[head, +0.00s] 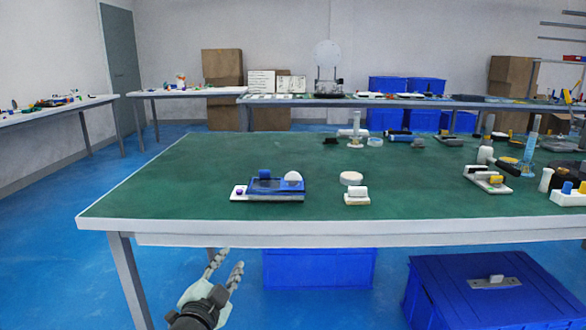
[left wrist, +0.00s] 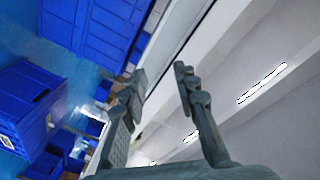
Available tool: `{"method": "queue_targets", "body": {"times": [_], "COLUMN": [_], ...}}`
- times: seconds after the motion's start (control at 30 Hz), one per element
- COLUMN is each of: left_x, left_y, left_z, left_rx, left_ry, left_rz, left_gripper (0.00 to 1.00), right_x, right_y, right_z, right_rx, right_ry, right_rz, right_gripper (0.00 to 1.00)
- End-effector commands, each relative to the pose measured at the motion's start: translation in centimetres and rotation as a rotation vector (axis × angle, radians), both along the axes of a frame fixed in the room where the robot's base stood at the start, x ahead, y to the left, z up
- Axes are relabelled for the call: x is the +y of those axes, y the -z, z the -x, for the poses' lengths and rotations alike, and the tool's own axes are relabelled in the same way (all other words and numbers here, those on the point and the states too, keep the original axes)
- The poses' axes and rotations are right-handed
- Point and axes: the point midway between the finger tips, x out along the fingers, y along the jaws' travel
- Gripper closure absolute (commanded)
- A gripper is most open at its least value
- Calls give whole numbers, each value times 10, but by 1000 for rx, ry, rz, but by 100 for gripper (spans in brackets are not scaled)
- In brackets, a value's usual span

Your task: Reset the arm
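My left gripper (head: 225,268) shows at the bottom of the head view, in front of the green table's near edge and below its top. Its two fingers point up and stand apart, with nothing between them. In the left wrist view the same gripper (left wrist: 158,80) is open and empty, with blue crates to the left and the table's pale edge behind it. My right arm and right gripper are not seen in either view.
The green table (head: 200,170) carries a blue and white device (head: 275,188), a small white block (head: 356,196) and several parts at right. Blue crates (head: 318,268) (head: 490,292) stand below it. The floor (head: 60,250) at left is clear.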

Motion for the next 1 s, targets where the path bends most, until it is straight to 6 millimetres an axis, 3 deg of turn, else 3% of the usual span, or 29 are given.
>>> {"method": "queue_targets", "body": {"times": [0.03,0.2,0.27,0.43,0.6,0.7,0.83,1.0], "left_x": [16,64,78,107,121,124,126,126], "left_y": [33,134,165,238,274,284,288,288], "left_z": [16,85,116,217,302,332,348,349], "left_rx": [101,431,544,851,1076,1153,1192,1194], "left_ry": [-53,-237,-300,-475,-603,-647,-672,-673], "left_rz": [46,184,226,325,385,403,411,411], "left_gripper": [71,71,71,71,71,71,71,71], "right_x": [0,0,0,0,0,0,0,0], "right_y": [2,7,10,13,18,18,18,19], "right_z": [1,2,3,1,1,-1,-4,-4], "right_rx": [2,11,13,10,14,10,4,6], "right_ry": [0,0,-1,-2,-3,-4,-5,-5], "right_rz": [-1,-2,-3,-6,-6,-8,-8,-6], "right_gripper": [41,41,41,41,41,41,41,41]}}
